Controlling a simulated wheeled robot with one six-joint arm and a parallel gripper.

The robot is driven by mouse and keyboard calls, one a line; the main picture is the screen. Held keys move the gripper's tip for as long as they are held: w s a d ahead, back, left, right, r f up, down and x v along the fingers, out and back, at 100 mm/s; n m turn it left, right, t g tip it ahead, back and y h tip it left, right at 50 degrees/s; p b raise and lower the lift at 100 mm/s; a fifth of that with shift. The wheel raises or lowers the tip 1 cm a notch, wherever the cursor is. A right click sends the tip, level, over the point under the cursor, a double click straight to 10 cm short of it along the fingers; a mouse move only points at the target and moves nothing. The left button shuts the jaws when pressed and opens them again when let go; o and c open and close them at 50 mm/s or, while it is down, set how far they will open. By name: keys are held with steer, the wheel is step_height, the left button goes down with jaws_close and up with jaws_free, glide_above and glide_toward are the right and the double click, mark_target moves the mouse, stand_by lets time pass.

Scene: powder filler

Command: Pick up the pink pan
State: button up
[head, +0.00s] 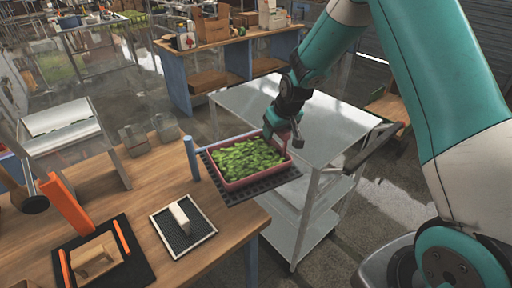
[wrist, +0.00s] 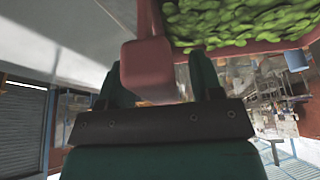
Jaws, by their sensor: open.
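The pink pan (head: 258,178) is full of green pods or leaves and sits on a dark ribbed mat at the right end of the wooden table. My gripper (head: 284,132) is at the pan's far right edge. In the wrist view, the pan's pink wall (wrist: 240,49) and green contents show at the top right. Its blocky pink handle (wrist: 147,68) lies between the two dark fingers of my gripper (wrist: 162,80). The jaws are open around the handle; whether either finger touches it I cannot tell.
A metal cart (head: 325,125) stands right behind the pan. A blue post (head: 191,158) rises by the mat's left side. A small tray with a white block (head: 180,218) and a black mat with orange bars (head: 92,258) lie on the wooden table (head: 150,192).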

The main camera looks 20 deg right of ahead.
steer(key=shift+w+f, duration=0.1)
steer(key=shift+f, duration=0.1)
steer(key=shift+f, duration=0.15)
stand_by(0.3)
jaws_close()
